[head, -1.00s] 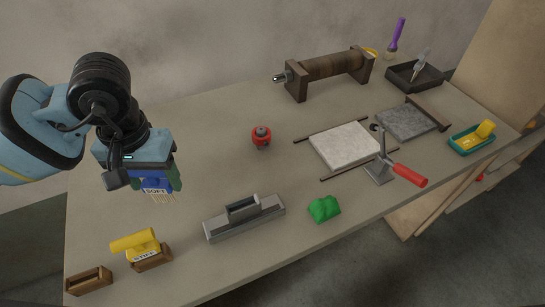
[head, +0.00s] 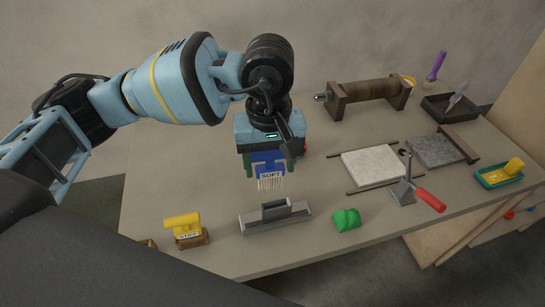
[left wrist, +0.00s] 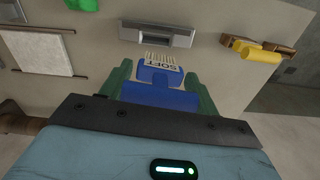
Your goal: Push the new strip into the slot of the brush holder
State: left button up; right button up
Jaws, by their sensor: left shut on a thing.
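The new strip (head: 268,172) is a blue block labelled SOFT with pale bristles pointing down. My left gripper (head: 268,163) is shut on it between green fingers and holds it above the bench. The left wrist view also shows the strip (left wrist: 160,77) between the fingers. The brush holder (head: 290,224) is a grey metal bar with a raised grip, lying on the bench just below and in front of the strip in the head view. The holder (left wrist: 157,33) also shows beyond the bristles in the left wrist view. Strip and holder look apart. My right gripper is out of view.
A yellow strip (head: 182,222) sits in a wooden block (head: 192,241) left of the holder. A green lump (head: 346,219) lies right of it. A red-handled tool (head: 429,199), a pale slab (head: 373,165) and a roller (head: 367,90) stand farther right.

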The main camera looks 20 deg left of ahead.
aim_at(277, 177)
pick_arm(q)
jog(key=shift+s+d+r+n, duration=0.1)
jog(key=shift+d+r+n, duration=0.35)
jog(key=shift+r, duration=0.2)
jog(key=shift+d, duration=0.25)
jog(key=shift+f, duration=0.1)
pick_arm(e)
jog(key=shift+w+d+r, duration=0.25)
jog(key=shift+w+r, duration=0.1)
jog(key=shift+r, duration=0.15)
pick_arm(q)
jog(key=shift+f, duration=0.15)
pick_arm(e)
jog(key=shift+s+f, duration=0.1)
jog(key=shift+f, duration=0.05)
pick_arm(q)
jog(key=shift+f+b, duration=0.85)
jog(key=shift+f, duration=1.45)
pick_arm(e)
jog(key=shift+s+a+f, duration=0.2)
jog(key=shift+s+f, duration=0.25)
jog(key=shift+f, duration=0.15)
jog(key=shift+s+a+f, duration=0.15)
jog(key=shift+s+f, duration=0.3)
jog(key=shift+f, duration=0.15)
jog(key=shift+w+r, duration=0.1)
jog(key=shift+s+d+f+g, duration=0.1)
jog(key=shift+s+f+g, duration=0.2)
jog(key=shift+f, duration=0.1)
